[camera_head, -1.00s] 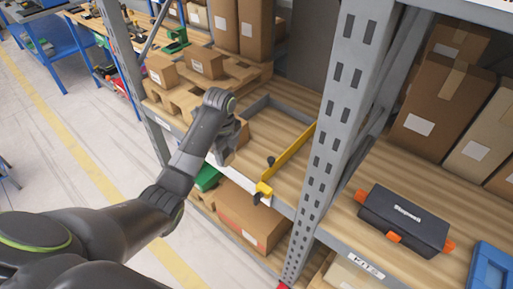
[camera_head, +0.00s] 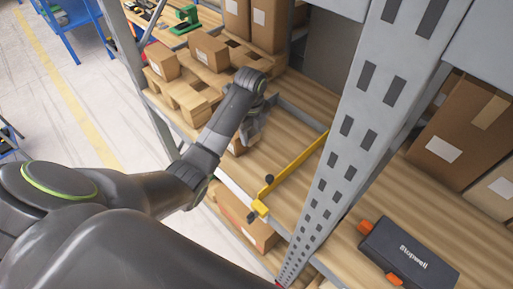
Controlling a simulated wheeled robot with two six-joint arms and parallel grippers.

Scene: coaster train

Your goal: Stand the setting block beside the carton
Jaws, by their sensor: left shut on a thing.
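My left gripper (camera_head: 252,122) reaches over the wooden shelf and points down, left of the yellow bar. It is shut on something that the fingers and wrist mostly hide. I cannot make out a setting block separately from the gripper. My right gripper is not in view.
A yellow bar (camera_head: 292,168) with dark knobs runs across the shelf (camera_head: 270,155). A grey perforated post (camera_head: 350,135) stands to its right. Small boxes (camera_head: 208,50) on pallets stand behind. A black toolbox (camera_head: 405,255) lies on the right-hand shelf.

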